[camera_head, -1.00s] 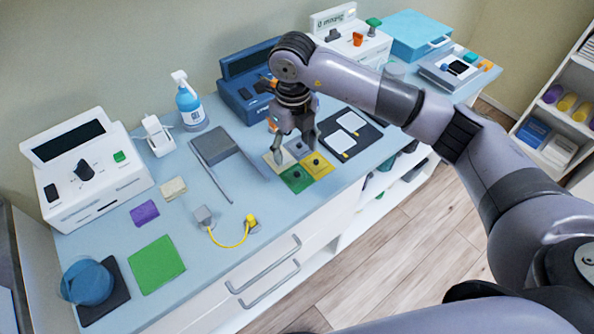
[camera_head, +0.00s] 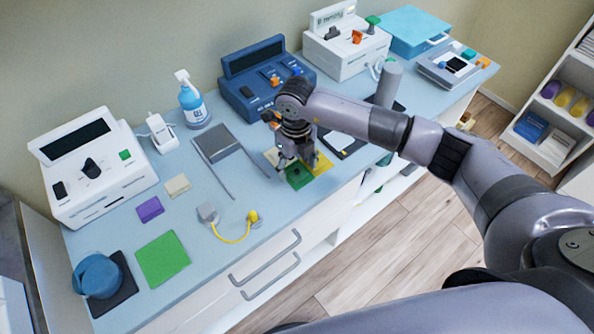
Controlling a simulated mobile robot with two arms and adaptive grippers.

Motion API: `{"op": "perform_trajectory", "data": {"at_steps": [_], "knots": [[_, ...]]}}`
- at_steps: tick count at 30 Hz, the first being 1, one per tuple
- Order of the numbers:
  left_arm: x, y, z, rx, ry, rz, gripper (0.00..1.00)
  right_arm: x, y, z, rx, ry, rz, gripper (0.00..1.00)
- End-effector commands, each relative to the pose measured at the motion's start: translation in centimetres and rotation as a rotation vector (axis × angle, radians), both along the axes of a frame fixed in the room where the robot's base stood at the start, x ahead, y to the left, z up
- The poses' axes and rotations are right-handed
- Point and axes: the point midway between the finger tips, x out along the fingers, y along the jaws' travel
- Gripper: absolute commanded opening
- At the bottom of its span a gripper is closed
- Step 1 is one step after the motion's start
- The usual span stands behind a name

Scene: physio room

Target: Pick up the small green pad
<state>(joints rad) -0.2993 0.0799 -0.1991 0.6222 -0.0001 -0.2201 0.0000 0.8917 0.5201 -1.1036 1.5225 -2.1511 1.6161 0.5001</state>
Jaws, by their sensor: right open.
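The small green pad (camera_head: 299,179) lies on the blue-grey counter at the front of a cluster of square pads. A yellow pad (camera_head: 322,165) lies to its right. My right gripper (camera_head: 298,162) points down just over the back part of the small green pad, with its fingers apart and nothing seen between them. It hides the pad's back edge and most of the pads behind. I cannot tell whether the fingertips touch the pad. My left gripper is not in view.
A larger green pad (camera_head: 162,260) lies at the front left, near a purple pad (camera_head: 150,208) and a cream pad (camera_head: 178,184). A yellow-cabled lead (camera_head: 234,239) and a grey device (camera_head: 217,146) lie left of the gripper. A blue console (camera_head: 262,82) stands behind it.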

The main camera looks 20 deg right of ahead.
Motion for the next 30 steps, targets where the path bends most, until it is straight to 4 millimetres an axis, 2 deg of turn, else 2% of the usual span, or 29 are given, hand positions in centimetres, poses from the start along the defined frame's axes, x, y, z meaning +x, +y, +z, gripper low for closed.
{"op": "perform_trajectory", "data": {"at_steps": [2, 26, 30], "knots": [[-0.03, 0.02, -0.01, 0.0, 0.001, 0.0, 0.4, 0.0, -0.01, 0.02, 0.0, 0.0, 0.0, 0.54], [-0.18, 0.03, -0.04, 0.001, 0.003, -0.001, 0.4, -0.02, -0.03, -0.01, 0.0, 0.001, -0.001, 0.0], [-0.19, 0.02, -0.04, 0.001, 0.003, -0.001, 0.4, -0.02, -0.03, 0.0, 0.0, 0.001, -0.001, 0.0]]}}
